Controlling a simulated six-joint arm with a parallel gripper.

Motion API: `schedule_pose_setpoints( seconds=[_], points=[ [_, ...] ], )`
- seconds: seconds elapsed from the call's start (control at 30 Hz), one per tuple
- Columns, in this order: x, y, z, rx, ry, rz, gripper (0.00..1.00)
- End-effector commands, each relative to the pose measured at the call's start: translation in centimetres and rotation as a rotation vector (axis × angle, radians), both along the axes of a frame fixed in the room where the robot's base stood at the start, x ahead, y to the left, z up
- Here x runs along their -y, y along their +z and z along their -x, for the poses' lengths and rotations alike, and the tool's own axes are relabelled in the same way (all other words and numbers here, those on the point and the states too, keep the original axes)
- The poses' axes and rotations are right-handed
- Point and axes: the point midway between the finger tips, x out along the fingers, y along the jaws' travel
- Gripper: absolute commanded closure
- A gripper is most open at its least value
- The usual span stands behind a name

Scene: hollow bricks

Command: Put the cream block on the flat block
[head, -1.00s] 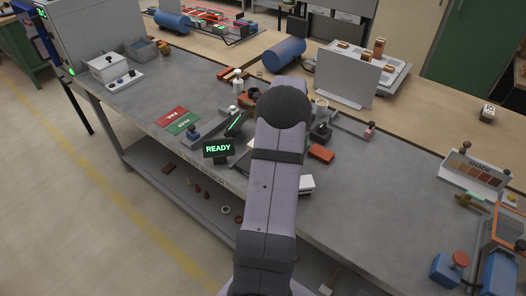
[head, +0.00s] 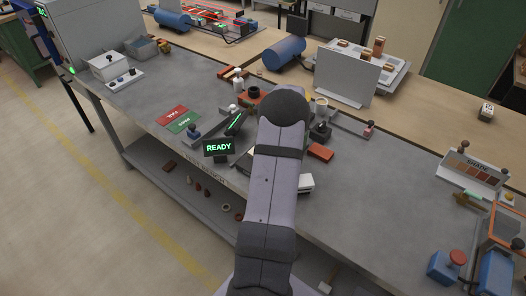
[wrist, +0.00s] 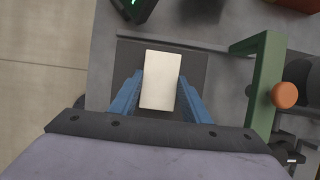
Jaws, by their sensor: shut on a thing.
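In the wrist view the cream block (wrist: 160,80) is a pale oblong between the two blue fingers of my gripper (wrist: 160,90), which are shut on its sides. Below the block is a dark square patch (wrist: 195,67) on the grey bench; I cannot tell how far the block is above it. In the head view my arm hides the gripper and the held block. A white block (head: 306,183) shows partly beside my arm near the bench's front edge. I cannot tell for sure which thing is the flat block.
A green frame with an orange knob (wrist: 285,95) stands close right of my gripper. A READY display (head: 218,147) stands left of my arm. An orange-red brick (head: 320,152) lies to the right. The bench (head: 375,190) is mostly clear further right.

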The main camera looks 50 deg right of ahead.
Motion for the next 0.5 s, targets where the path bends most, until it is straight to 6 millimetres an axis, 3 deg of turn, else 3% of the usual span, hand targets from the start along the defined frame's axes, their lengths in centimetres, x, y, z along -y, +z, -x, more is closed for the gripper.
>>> schedule_pose_setpoints(
  seconds=[0.03,0.07,0.13,0.5],
  points=[
    [0.02,-0.19,-0.01,0.000,0.000,0.000,0.85],
    [-0.01,-0.25,0.00,0.000,0.000,-0.001,0.55],
    [-0.01,-0.20,0.01,0.000,0.000,-0.001,0.39],
    [0.00,0.08,0.00,0.000,0.000,0.000,0.39]
  ],
)
